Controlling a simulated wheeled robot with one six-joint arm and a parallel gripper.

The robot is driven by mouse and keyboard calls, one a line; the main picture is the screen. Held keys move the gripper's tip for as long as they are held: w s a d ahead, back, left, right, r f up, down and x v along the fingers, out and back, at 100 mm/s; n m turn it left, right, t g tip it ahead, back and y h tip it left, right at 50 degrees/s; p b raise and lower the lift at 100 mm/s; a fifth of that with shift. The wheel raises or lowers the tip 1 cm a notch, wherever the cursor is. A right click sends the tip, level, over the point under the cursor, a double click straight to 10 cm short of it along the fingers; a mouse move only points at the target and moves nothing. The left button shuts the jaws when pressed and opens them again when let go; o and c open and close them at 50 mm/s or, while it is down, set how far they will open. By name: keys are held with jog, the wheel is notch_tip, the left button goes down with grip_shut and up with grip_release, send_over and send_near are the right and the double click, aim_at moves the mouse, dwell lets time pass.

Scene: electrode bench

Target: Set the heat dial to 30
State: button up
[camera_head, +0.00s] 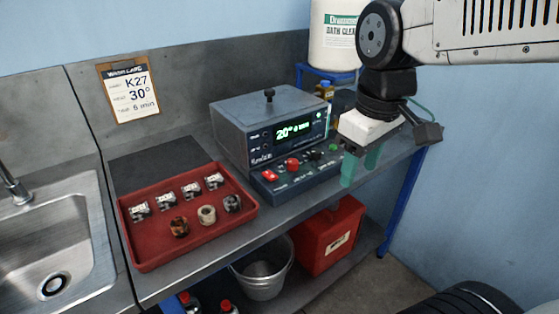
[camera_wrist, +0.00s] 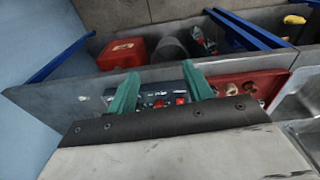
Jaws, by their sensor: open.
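The bath unit (camera_head: 250,125) is a grey box on the bench with a green lit display (camera_head: 294,130) that appears to read 20° and 6 min. Its sloped front panel carries a red rocker switch (camera_head: 270,175), a red knob (camera_head: 292,163), a black knob (camera_head: 316,155) and a green button (camera_head: 333,147). I cannot read which knob is the heat dial. My gripper (camera_head: 361,168) is open and empty, with green fingers pointing down, right of the panel and apart from it. In the wrist view, the panel (camera_wrist: 152,94) shows partly between the fingers (camera_wrist: 162,80).
A red tray (camera_head: 135,245) with several small parts sits left of the unit, beside a sink (camera_head: 60,240). A wall card (camera_head: 129,90) reads K27, 30°, 6 min. A white tub (camera_head: 333,40) stands behind. A bucket (camera_head: 264,280) and red box (camera_head: 328,238) are below.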

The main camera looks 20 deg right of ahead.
jog(key=w+a+f+n, duration=0.1)
jog(key=w+a+n, duration=0.1)
jog(key=w+n, duration=0.8)
jog(key=n, duration=0.2)
send_near(292, 161)
jog(key=shift+s+f+g, duration=0.25)
jog(key=shift+f+g, duration=0.05)
jog(key=f, duration=0.4)
jog(key=w+f, duration=0.1)
jog(key=f, duration=0.2)
jog(key=shift+f, duration=0.15)
jog(key=shift+w+f, duration=0.1)
jog(key=shift+f, duration=0.4)
jog(key=shift+c, duration=0.3)
jog(key=c, duration=0.9)
